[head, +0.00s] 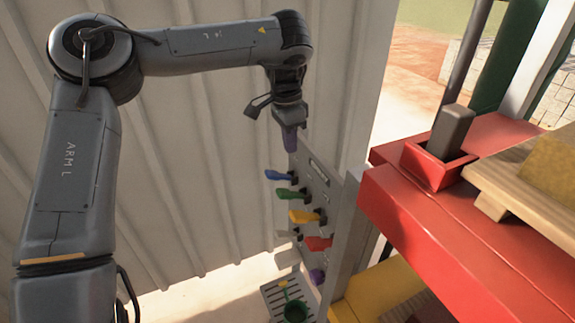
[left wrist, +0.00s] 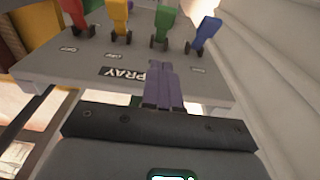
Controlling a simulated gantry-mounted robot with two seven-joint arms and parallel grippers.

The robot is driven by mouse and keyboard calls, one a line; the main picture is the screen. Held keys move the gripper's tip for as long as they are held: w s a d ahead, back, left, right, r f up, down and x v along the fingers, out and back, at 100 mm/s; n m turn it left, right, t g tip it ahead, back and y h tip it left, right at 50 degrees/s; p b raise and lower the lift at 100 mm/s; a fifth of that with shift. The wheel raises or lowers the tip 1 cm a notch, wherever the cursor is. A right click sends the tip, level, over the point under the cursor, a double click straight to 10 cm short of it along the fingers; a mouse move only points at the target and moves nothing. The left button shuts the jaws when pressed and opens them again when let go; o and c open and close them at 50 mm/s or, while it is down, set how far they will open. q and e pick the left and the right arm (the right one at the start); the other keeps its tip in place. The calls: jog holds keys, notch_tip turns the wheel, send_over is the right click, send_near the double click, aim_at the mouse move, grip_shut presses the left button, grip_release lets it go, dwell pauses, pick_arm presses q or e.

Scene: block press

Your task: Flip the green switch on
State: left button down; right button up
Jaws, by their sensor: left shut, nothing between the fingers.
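The green switch (head: 287,193) is a lever on a grey upright panel (head: 312,178), between the blue switch (head: 278,175) above and the yellow switch (head: 302,216) below. In the left wrist view the green switch (left wrist: 163,22) stands beyond the fingertips, between the yellow switch (left wrist: 119,14) and the blue switch (left wrist: 205,35). My left gripper (head: 290,145) has purple fingers and is shut and empty near the panel's top. In the left wrist view its fingers (left wrist: 161,68) lie over the "SPRAY" label, apart from the green switch. My right gripper is not in view.
A red switch (head: 318,243) and a purple knob (head: 317,276) sit lower on the panel. A corrugated wall (head: 200,190) stands behind my left arm. Red beams (head: 465,245) with a grey block (head: 450,130) in a holder fill the right side.

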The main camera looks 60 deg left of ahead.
pick_arm(q)
jog(key=p, duration=0.1)
send_over(287, 193)
jog(key=w, duration=0.1)
jog(key=f, duration=0.9)
jog(key=shift+w+d+f, duration=0.15)
jog(key=shift+w+f, duration=0.05)
jog(key=f, duration=0.1)
jog(key=s+f+p, duration=0.1)
jog(key=shift+s+f, duration=0.15)
jog(key=shift+f, duration=0.2)
jog(key=shift+s+f, duration=0.2)
jog(key=shift+f, duration=0.3)
jog(key=shift+a+f, duration=0.1)
jog(key=shift+a, duration=0.1)
